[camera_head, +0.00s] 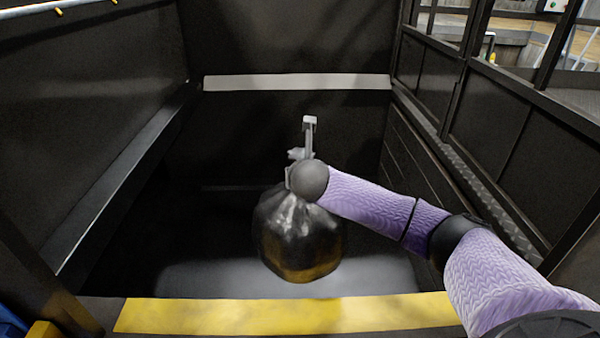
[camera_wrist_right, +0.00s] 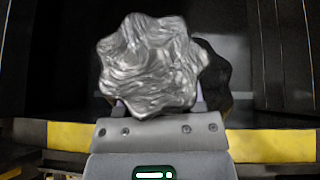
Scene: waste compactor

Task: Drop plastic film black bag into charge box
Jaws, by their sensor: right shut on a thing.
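A shiny black plastic film bag (camera_head: 298,240) hangs below my right gripper (camera_head: 292,180) in the head view, over the open charge box (camera_head: 290,120). The right gripper is shut on the bag's gathered neck, and its fingers are mostly hidden behind the wrist. In the right wrist view, the crumpled top of the bag (camera_wrist_right: 150,65) fills the space ahead of the gripper, and a darker part of the bag shows behind it. The charge box has dark walls and a dark floor. My left gripper is not in view.
A yellow front edge (camera_head: 290,314) runs across the near side of the box, also visible in the right wrist view (camera_wrist_right: 270,146). High dark side walls stand left and right. A pale strip (camera_head: 297,82) crosses the back wall. The space around the bag is clear.

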